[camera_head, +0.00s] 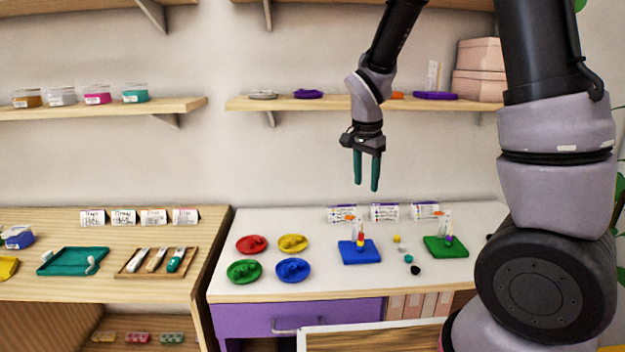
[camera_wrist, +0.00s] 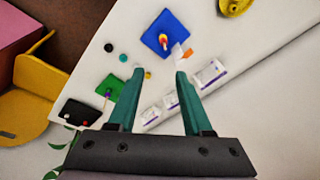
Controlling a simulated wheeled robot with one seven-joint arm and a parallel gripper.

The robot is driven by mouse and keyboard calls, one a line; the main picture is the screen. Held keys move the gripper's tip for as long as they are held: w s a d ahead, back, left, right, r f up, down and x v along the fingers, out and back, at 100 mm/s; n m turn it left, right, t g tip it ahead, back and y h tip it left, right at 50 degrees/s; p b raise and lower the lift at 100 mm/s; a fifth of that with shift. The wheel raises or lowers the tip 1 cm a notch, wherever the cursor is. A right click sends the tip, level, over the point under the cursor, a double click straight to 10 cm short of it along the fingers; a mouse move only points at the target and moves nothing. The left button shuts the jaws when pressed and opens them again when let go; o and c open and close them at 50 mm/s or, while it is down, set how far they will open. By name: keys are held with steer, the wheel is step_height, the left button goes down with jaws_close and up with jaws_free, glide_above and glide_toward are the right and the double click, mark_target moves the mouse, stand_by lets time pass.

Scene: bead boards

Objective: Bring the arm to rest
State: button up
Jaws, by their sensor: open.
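My gripper (camera_head: 367,171) hangs above the back of the white table (camera_head: 330,281), pointing down, with its two green fingers apart and nothing between them. In the wrist view my gripper (camera_wrist: 156,84) is also open and empty. A blue bead board (camera_head: 361,256) with a post carrying red and yellow beads stands on the table; it also shows in the wrist view (camera_wrist: 158,43). A green bead board (camera_head: 446,250) with beads on its post stands to its right, and it shows in the wrist view too (camera_wrist: 101,97). The gripper touches neither board.
Red (camera_head: 251,244), yellow (camera_head: 293,242), green (camera_head: 244,271) and blue (camera_head: 293,270) dishes stand at the table's left. Loose beads, including a black one (camera_head: 415,270), lie between the boards. Cards (camera_head: 385,212) stand at the back. A shelf (camera_head: 335,104) is on the wall behind my gripper.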

steer(key=s+d+r+n+t+y, duration=0.1)
steer(key=s+d+r+n+t, duration=0.1)
steer(key=s+r, duration=0.7)
steer(key=s+d+r+n+t+y, duration=0.2)
steer(key=s+d+r+n+t, duration=0.1)
steer(key=s+r, duration=0.6)
steer(key=shift+s+d+r+n, duration=0.2)
steer(key=shift+d+r+n, duration=0.4)
steer(key=shift+d+r, duration=0.25)
